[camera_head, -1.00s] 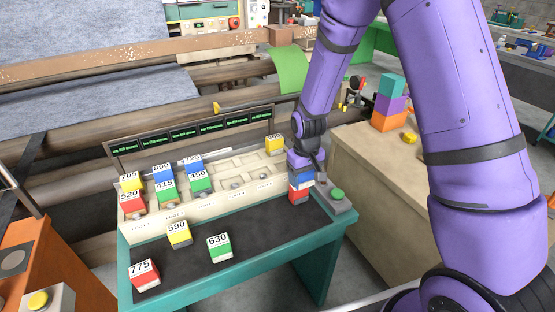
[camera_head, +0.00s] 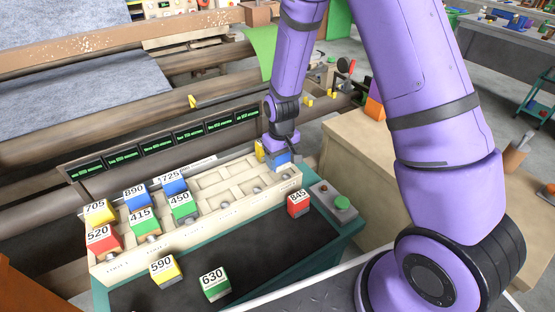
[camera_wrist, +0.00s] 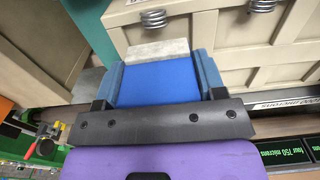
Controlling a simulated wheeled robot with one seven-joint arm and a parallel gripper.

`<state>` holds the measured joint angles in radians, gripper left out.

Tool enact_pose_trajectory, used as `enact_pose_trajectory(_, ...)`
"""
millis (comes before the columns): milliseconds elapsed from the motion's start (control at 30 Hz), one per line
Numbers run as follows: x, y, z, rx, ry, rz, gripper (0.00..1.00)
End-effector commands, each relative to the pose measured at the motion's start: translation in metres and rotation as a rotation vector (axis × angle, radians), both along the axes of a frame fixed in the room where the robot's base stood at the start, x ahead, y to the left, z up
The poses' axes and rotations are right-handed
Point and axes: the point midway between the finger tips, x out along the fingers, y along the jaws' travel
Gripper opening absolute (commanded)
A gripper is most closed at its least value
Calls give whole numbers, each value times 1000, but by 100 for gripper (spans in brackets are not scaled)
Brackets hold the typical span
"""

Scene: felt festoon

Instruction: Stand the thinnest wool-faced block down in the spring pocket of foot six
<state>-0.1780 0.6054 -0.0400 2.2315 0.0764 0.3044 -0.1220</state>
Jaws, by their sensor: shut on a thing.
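My gripper (camera_head: 282,150) is shut on a blue block (camera_head: 283,160) at the right end of the cream pocket rack (camera_head: 117,262). In the wrist view the blue block (camera_wrist: 155,82) sits between the fingers of my gripper (camera_wrist: 160,72), with a grey wool-like face (camera_wrist: 157,50) at its far end. Its number is hidden. A coil spring (camera_wrist: 153,18) shows just beyond it and a second spring (camera_wrist: 262,5) to the right. I cannot tell whether the block is above or partly inside a pocket. A yellow block (camera_head: 260,150) is partly hidden behind my gripper.
Numbered blocks, such as red 520 (camera_head: 102,238) and green 450 (camera_head: 182,206), stand in the rack's left pockets. Red 845 (camera_head: 298,203), yellow 590 (camera_head: 164,270) and green 630 (camera_head: 214,283) are on the dark bench top.

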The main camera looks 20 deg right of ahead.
Motion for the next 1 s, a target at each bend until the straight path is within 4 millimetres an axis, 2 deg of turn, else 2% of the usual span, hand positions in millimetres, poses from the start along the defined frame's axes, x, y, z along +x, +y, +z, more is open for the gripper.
enact_pose_trajectory(200, -9, 3, -27, -1, 4, 3, 36)
enact_pose_trajectory(600, -9, 3, -32, 0, 2, 2, 36)
enact_pose_trajectory(633, -9, 3, -32, 0, 1, 2, 68)
enact_pose_trajectory(700, -9, 3, -32, 0, 1, 2, 84)
enact_pose_trajectory(733, -9, 3, -32, 0, 1, 2, 89)
enact_pose_trajectory(1000, -9, 3, -31, 0, 1, 2, 89)
